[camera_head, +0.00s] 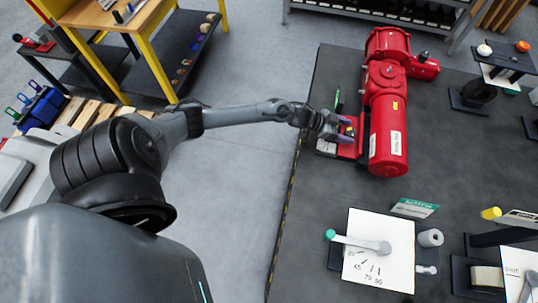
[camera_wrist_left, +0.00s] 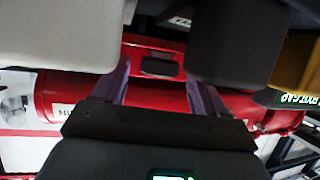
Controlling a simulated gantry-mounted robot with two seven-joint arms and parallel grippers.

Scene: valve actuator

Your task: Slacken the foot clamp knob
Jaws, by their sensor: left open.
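A red valve actuator (camera_head: 387,125) lies on the dark mat, its red foot (camera_head: 349,151) sticking out on the left side. My left gripper (camera_head: 346,127) is at this foot, beside the actuator body. In the left wrist view my left gripper (camera_wrist_left: 160,88) is open, with two purple fingers apart. A dark rounded piece (camera_wrist_left: 160,67) on a red part shows between the fingers; it may be the foot clamp knob. I cannot tell whether the fingers touch it. In the head view the gripper hides the knob's place. My right gripper is not in view.
A white angle-scale plate (camera_head: 378,270) with a lever (camera_head: 360,243) stands on the mat nearer to me. A green-white sign (camera_head: 415,208) and grey cylinder (camera_head: 430,238) are beside it. A dark label plate (camera_wrist_left: 290,100) is right of the fingers.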

